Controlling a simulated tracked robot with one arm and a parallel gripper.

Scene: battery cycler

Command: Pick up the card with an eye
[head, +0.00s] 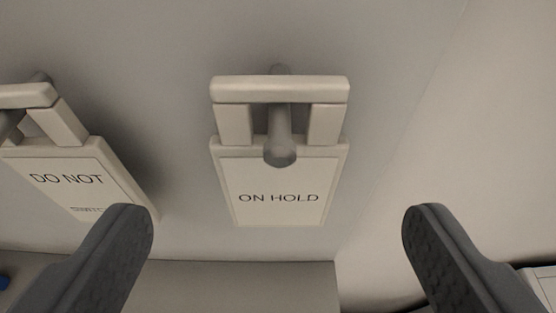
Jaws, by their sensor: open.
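A cream card (279,196) reading "ON HOLD" hangs in the middle of the head view. Its square eye, a frame with a thick top bar (280,89), hangs around a grey rounded peg (280,150) that sticks out of the wall towards me. My gripper (277,222) is open and empty, with one dark finger on each side of the lower picture. The card is between and beyond the fingertips, with clear space on both sides. Neither finger appears to touch it.
A second card (78,178) reading "DO NOT" and a partly unreadable line hangs on another peg at the left, its lower edge partly behind my left finger. The grey wall (400,80) is bare right of the middle card. A pale box edge shows at the lower right.

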